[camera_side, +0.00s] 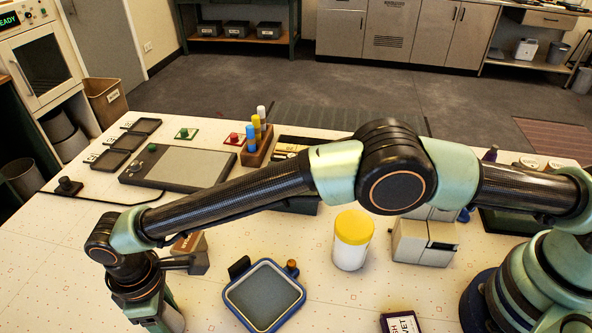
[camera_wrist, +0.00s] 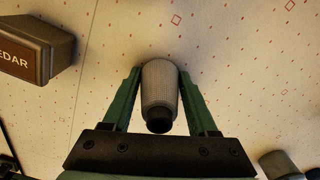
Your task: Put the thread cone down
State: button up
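The thread cone (camera_wrist: 160,88) is a pale grey, textured, tapered piece with a dark end toward the wrist camera. It lies between the two green fingers of my gripper (camera_wrist: 161,74), which appear to press on its sides. In the side view my gripper (camera_side: 160,318) points down at the lower left, cut off by the picture's bottom edge.
A block labelled "EDAR" (camera_wrist: 34,50) lies left of the gripper in the wrist view. A blue-rimmed tray (camera_side: 264,296) and a yellow-lidded jar (camera_side: 351,240) stand right of the gripper. Patterned white tabletop (camera_side: 50,270) is bare at the left.

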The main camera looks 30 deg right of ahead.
jog(key=o, duration=0.3)
jog(key=shift+r, duration=0.1)
